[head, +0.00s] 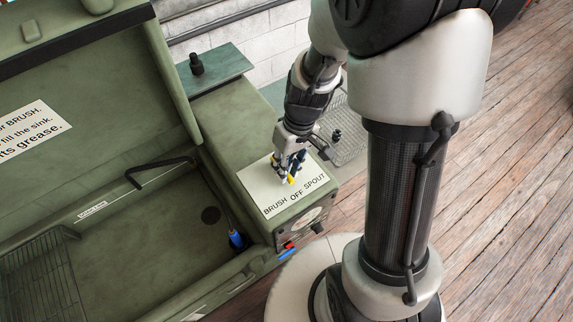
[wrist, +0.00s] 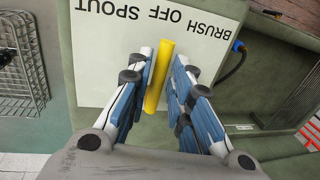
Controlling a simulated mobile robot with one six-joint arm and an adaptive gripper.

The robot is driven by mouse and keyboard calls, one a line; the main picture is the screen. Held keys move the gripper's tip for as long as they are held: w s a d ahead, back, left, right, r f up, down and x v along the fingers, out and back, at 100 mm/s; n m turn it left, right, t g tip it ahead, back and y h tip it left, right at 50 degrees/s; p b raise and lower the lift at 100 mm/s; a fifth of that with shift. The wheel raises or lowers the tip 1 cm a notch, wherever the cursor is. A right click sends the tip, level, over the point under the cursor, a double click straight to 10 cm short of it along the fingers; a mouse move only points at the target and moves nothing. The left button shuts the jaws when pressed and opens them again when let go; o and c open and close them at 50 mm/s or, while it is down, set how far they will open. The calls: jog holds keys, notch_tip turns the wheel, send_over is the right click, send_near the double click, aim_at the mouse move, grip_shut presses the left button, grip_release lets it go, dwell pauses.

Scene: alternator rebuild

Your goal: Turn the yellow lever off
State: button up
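The yellow lever (wrist: 159,75) stands out from a white label plate (wrist: 95,60) in the wrist view. Its upper end lies just below the word OFF, between BRUSH and SPOUT, which read upside down there. My gripper (wrist: 165,56) has one finger on each side of the lever. The fingers are apart, with a narrow gap showing beside the lever; whether one touches it I cannot tell. In the head view my gripper (head: 289,176) is low over the label plate (head: 258,188), and only a bit of the yellow lever (head: 291,180) shows.
The green sink basin (head: 160,240) with a black bent spout (head: 160,168) and raised lid (head: 90,90) is at left. A wire basket (head: 350,135) stands beyond the control box. A blue-handled brush (head: 237,240) is at the basin's edge. Wooden floor is clear at right.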

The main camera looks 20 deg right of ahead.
jog(key=shift+o, duration=1.1)
notch_tip(320, 180, up, 12)
jog(key=d, duration=0.2)
jog(key=shift+w, duration=0.35)
jog(key=shift+d, duration=0.1)
jog(key=s+r+m+t+h+b, duration=0.1)
jog(key=s+r+t+b, duration=0.1)
jog(key=s, duration=0.4)
jog(key=s+r+m+t+h+b, duration=0.1)
jog(key=s+r+m+t+b, duration=0.1)
jog(key=s, duration=0.5)
jog(key=shift+s+d+m+t+b, duration=0.25)
jog(key=shift+t+b, duration=0.35)
jog(key=shift+b, duration=0.45)
